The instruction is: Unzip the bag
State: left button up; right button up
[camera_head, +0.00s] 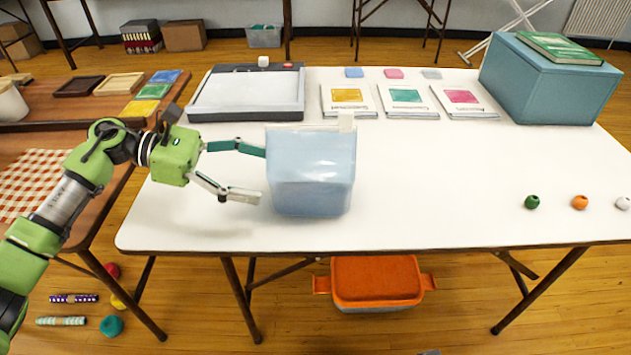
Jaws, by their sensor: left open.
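The bag (312,175) is a light blue, glossy, box-shaped pouch standing upright near the front edge of the white table. A small off-white tab (346,122) shows at the right end of its top edge; whether the top is zipped shut is too small to tell. My left gripper (261,173) is open at the bag's left side. Its upper finger reaches the bag's upper left edge, and its lower finger is beside the lower left side. I cannot tell whether either finger touches it. My right gripper is not in view.
Behind the bag are a paper trimmer (245,95) and several booklets (405,100). A teal box (548,80) with a green book (558,47) stands at the back right. Green (532,202) and orange (579,202) beads lie at the right. Table between bag and beads is clear.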

aim_at(306, 186)
pick_arm(q)
jog(key=shift+f, duration=0.5)
jog(key=shift+d, duration=0.15)
jog(key=p+x, duration=0.1)
jog(key=x, duration=0.5)
jog(key=shift+r, duration=0.1)
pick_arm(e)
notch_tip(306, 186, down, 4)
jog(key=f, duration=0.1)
pick_arm(q)
jog(key=shift+b+x, duration=0.45)
jog(key=shift+x, duration=0.8)
jog(key=shift+d+f, duration=0.3)
jog(key=shift+d, duration=0.3)
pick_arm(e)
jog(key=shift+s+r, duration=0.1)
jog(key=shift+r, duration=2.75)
pick_arm(q)
jog(key=shift+c, duration=0.3)
jog(key=c, duration=0.7)
